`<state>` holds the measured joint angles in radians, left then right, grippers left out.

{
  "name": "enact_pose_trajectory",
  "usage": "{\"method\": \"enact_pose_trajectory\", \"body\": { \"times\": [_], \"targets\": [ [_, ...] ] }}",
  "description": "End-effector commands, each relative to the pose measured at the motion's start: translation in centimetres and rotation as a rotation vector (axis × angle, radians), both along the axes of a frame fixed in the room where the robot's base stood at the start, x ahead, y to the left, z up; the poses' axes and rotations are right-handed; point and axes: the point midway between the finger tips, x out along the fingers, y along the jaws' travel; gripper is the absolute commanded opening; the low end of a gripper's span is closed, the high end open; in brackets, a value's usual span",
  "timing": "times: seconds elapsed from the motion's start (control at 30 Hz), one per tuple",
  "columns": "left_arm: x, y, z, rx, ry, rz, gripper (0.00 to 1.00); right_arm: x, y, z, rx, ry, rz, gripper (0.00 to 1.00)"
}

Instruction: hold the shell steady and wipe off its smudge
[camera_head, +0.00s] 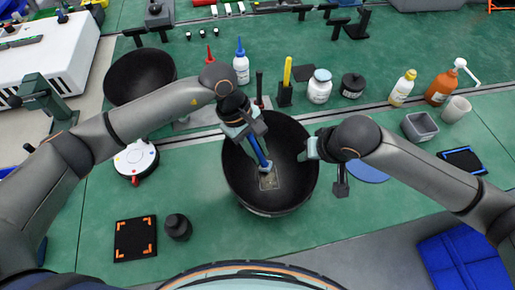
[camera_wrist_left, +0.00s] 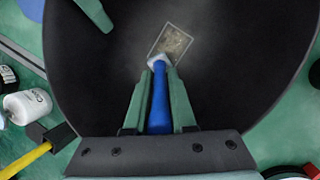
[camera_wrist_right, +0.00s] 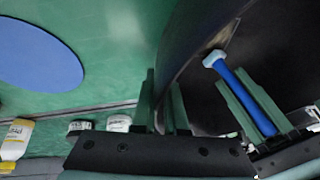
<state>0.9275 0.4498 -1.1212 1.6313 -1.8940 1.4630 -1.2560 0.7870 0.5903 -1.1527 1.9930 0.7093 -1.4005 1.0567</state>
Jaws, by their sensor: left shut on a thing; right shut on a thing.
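The shell is a large black bowl (camera_head: 245,185) on the green table, in the middle of the head view. Its smudge (camera_head: 269,181) is a greyish rectangular patch on the inner wall; it also shows in the left wrist view (camera_wrist_left: 175,42). My left gripper (camera_head: 258,142) is shut on the blue handle of a wiper (camera_wrist_left: 160,97) with a white head. The white head is at the near edge of the smudge; I cannot tell if it touches. My right gripper (camera_head: 308,152) is shut on the shell's right rim, with the wall between its fingers in the right wrist view (camera_wrist_right: 165,110).
A second black bowl (camera_head: 138,77) stands at the back left. Bottles, jars and a grey bin (camera_head: 420,126) line the back and right. A black mat with orange corners (camera_head: 135,238) and a dark weight (camera_head: 177,226) lie at the front left. The front right table is mostly clear.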

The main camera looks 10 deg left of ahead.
Motion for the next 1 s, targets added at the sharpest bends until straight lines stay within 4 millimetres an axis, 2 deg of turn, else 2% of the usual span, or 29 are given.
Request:
{"method": "enact_pose_trajectory", "body": {
  "times": [0.77, 1.0],
  "targets": [
    [-6.9, -1.7, 0.3, -0.001, 0.000, 0.000, 0.00, -0.1, -0.1, -0.2, -0.006, 0.003, -0.002, 0.00],
    [-6.7, -1.7, 2.8, -0.001, -0.004, 0.002, 0.00, -0.1, -0.1, -0.2, -0.005, 0.003, -0.001, 0.00]
  ]
}}
